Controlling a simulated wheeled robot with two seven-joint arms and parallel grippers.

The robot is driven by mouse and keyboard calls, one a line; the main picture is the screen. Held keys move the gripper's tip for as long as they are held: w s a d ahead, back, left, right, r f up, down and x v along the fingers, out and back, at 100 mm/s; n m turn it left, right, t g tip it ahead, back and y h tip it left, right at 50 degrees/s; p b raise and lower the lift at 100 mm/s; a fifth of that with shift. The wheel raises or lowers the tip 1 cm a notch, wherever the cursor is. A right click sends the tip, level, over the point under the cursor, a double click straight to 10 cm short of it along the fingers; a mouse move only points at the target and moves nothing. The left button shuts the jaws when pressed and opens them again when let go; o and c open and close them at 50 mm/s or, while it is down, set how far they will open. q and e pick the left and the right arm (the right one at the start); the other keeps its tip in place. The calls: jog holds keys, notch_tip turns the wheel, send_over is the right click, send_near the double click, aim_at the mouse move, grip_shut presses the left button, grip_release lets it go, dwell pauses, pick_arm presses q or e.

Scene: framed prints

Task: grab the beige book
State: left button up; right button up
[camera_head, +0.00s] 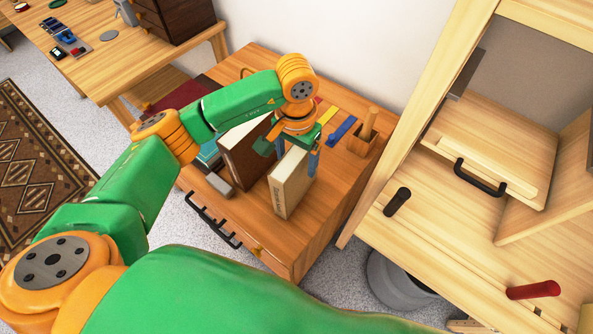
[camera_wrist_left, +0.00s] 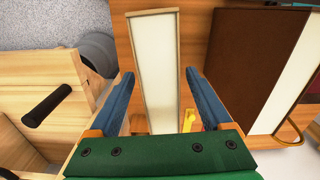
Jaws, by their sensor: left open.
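The beige book (camera_head: 289,181) stands upright on the small wooden cabinet, its printed spine facing the front. In the left wrist view the beige book (camera_wrist_left: 155,62) shows its pale page edges from above. My left gripper (camera_head: 297,152) is above the rear part of the book, pointing down. In the left wrist view its two blue fingers (camera_wrist_left: 164,82) are open, one on each side of the book, with gaps visible between fingers and book. The right gripper is not in view.
A brown book (camera_head: 245,153) stands just left of the beige one. A wooden holder (camera_head: 363,139), a blue item (camera_head: 341,130) and a yellow item (camera_head: 327,115) lie behind. A light wooden unit (camera_head: 440,205) stands at the right.

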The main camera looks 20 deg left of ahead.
pick_arm(q)
notch_tip(320, 180, down, 2)
jog(key=shift+w+f, duration=0.1)
grip_shut()
dwell(1.4)
